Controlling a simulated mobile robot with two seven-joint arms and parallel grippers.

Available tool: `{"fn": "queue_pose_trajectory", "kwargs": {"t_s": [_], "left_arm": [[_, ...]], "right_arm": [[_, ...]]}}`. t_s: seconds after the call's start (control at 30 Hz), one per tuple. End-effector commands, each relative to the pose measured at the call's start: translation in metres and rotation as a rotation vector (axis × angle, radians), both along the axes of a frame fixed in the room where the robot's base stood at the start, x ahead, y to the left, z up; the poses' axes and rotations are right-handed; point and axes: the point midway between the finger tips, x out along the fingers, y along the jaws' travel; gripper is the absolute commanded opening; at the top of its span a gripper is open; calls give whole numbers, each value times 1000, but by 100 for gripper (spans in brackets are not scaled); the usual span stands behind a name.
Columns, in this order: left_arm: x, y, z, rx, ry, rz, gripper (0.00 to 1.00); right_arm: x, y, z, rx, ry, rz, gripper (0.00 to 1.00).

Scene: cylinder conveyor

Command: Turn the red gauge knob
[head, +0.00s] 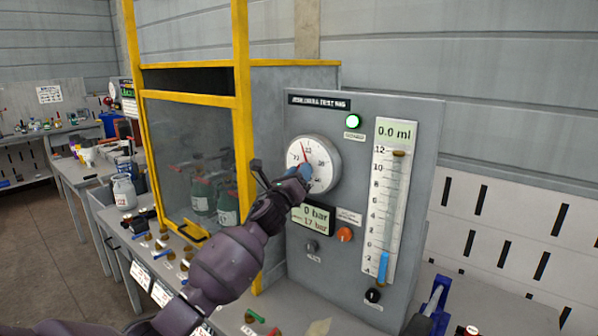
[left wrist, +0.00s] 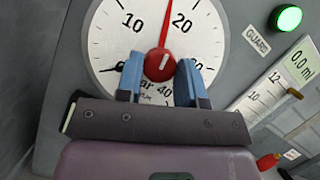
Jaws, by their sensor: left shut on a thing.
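The gauge is a round white dial with black numbers (head: 327,146) on the grey test panel (head: 268,118). In the left wrist view the dial (left wrist: 110,45) fills the upper middle. The red knob (left wrist: 160,67) sits at its centre, with a red needle pointing up, a little left of the 20. A black needle points to the lower left. My left gripper (head: 303,172) reaches the dial from the lower left. In the wrist view its blue fingers (left wrist: 160,78) are shut on the red knob, one on each side. In the head view the gripper hides the knob. My right gripper is not in view.
The display (head: 315,217) reads 0 bar and 17 bar. An orange knob (head: 344,234) and a black knob (head: 373,295) are below. A lit green lamp (head: 352,121) and a level scale (head: 391,200) are on the panel. A yellow-framed cabinet (head: 241,100) stands left.

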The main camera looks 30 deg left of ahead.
Motion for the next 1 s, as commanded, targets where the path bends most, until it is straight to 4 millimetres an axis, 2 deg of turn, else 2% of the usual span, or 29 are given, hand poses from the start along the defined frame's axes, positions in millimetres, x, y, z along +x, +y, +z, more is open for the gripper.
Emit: {"fn": "queue_pose_trajectory", "kwargs": {"t_s": [0.47,0.7,1.0], "left_arm": [[0,-2,4,-437,36,1,11],[0,-2,4,-645,50,1,11],[0,-3,4,-827,64,0,11]], "right_arm": [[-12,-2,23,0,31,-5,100],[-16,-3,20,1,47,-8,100],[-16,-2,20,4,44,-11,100]]}}
